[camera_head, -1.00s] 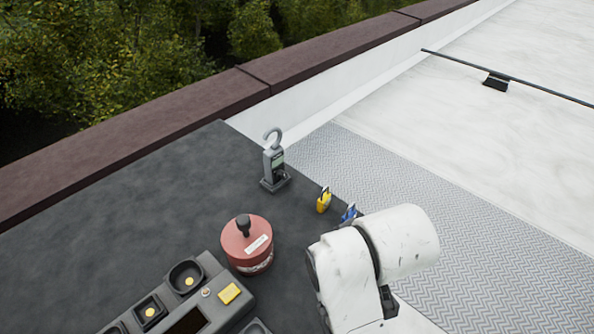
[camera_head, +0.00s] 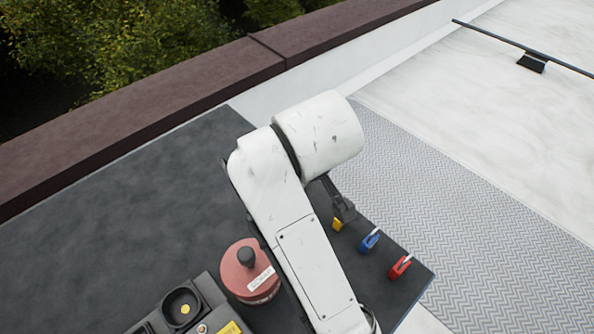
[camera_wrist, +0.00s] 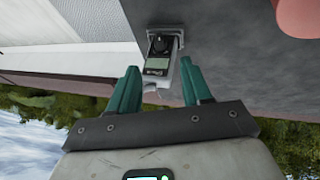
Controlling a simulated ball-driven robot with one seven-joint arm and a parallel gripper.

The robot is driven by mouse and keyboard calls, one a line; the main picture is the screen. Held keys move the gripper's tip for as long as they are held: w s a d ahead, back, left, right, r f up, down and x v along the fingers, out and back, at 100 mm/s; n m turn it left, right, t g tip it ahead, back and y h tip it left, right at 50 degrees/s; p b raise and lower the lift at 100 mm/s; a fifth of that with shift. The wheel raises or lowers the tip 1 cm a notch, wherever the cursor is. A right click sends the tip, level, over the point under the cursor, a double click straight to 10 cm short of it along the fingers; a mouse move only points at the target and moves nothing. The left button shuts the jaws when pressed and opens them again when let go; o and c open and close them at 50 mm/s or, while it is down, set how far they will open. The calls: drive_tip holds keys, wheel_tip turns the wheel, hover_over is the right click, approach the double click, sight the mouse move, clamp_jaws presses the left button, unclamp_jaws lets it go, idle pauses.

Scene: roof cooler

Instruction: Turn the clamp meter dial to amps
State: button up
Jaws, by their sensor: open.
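The clamp meter (camera_wrist: 157,56) is a grey device with a small screen (camera_wrist: 156,64) and a dark round dial (camera_wrist: 158,43). It shows upside down in the wrist view, standing in a grey holder on the dark worktop. Its clamp end is partly hidden near my fingers. My gripper (camera_wrist: 159,67) is open, with one teal finger on each side of the meter's lower part in that view. The fingers look apart from the meter, and the distance in depth is hard to tell. The dial's setting is too small to read. In the head view my arm hides the meter.
A red round container (camera_head: 250,272) with a black knob stands beside my arm. Yellow (camera_head: 337,223), blue (camera_head: 369,240) and red (camera_head: 400,267) clips lie along the worktop's (camera_head: 110,210) right edge. A grey case (camera_head: 185,312) is at the front. The worktop's left part is clear.

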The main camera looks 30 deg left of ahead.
drive_tip(key=x, duration=1)
drive_tip(key=shift+d, duration=0.1)
clamp_jaws()
